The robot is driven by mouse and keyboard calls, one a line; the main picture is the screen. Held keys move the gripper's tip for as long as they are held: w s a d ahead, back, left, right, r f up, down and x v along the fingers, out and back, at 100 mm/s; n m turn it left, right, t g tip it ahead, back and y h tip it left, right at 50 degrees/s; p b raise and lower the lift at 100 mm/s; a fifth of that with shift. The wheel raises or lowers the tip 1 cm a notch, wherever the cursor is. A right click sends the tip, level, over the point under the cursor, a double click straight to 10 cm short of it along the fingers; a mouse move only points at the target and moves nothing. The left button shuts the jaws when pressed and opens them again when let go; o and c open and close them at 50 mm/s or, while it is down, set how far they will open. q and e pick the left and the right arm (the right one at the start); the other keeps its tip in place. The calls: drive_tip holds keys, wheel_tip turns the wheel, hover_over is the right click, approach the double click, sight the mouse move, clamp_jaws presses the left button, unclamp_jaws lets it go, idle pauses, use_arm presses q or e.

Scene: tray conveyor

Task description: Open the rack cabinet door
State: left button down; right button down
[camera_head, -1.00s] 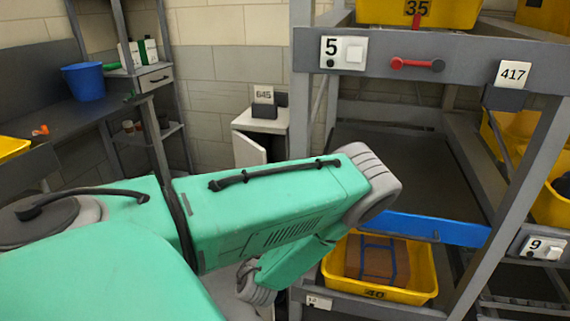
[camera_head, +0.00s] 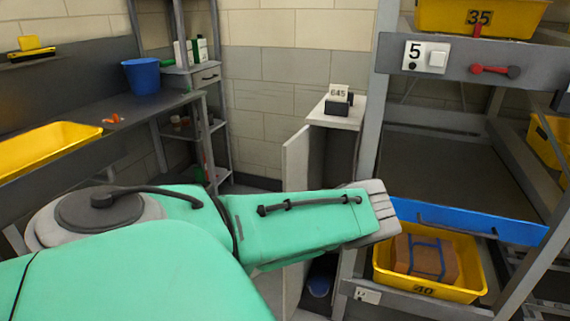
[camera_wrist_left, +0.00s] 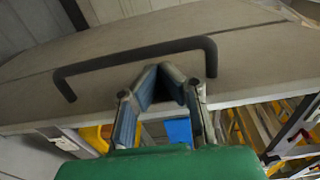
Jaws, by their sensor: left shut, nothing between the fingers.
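The small pale cabinet (camera_head: 342,119) with the 645 sign stands between the wall and the rack in the head view. Its door (camera_head: 296,163) stands ajar, swung out to the left; my green left arm hides part of it. My left gripper is hidden behind that arm in the head view. In the left wrist view the left gripper (camera_wrist_left: 172,78) is shut and empty. Its fingertips are beside a dark bar handle (camera_wrist_left: 135,56) on a pale panel (camera_wrist_left: 245,75); I cannot tell whether they touch it. My right gripper is out of view.
The grey rack (camera_head: 368,130) stands close on the right, with a blue bar (camera_head: 470,222) and a yellow crate (camera_head: 470,280) holding a brown box. A dark workbench (camera_head: 140,115) with a blue bucket (camera_head: 142,76) stands at left. A narrow shelf (camera_head: 190,70) stands behind.

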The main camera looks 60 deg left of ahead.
use_arm(q)
drive_tip(key=shift+s+a+r, duration=0.1)
drive_tip(key=shift+s+a, duration=0.2)
drive_tip(key=shift+a, duration=0.3)
drive_tip(key=shift+s+a+r, duration=0.1)
drive_tip(key=shift+s+a, duration=0.2)
drive_tip(key=shift+a, duration=0.25)
drive_tip(key=shift+d, duration=0.1)
